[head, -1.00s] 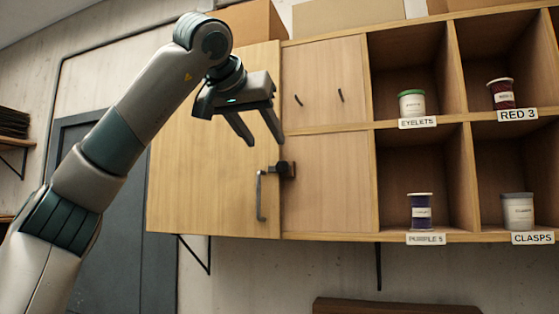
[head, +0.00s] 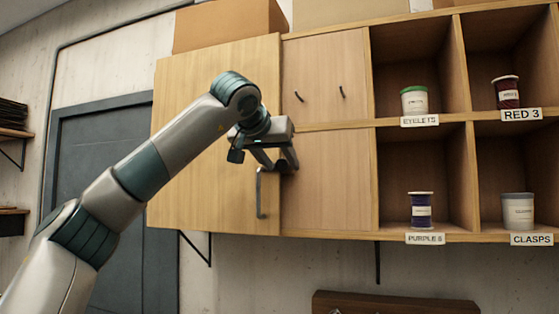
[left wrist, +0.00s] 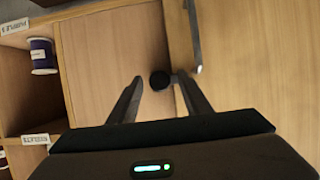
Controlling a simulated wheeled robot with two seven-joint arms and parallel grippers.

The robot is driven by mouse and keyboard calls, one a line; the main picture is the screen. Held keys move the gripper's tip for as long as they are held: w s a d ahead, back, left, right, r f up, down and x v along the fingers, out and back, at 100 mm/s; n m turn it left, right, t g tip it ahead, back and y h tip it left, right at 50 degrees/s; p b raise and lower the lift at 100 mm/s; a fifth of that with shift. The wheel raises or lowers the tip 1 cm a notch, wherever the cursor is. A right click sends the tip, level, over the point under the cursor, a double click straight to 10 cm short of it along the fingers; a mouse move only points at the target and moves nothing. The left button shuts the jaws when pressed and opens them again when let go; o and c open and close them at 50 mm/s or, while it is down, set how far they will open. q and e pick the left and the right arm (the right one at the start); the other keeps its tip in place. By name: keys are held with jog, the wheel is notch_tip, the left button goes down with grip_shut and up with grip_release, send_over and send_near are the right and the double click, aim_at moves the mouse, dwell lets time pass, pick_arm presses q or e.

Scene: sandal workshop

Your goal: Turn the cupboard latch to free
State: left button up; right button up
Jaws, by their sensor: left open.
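The cupboard door (head: 205,165) is shut, with a grey bar handle (head: 259,197) near its right edge. The dark latch sits just above the handle at the door's edge; in the head view my left gripper mostly hides it. In the left wrist view its round black knob (left wrist: 159,80) shows between the fingertips. My left gripper (head: 284,168) is open, its fingers on either side of the knob; I cannot tell whether they touch it. The handle also shows in the left wrist view (left wrist: 193,40). My right gripper is not in view.
To the right are open compartments with an eyelets tub (head: 414,100), a red spool (head: 507,92), a purple spool (head: 421,209) and a clasps tub (head: 518,211). Two small dark hooks (head: 342,92) stick out of the panel above the latch. Boxes (head: 228,25) stand on top.

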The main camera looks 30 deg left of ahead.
pick_arm(q)
jog(key=c, duration=1)
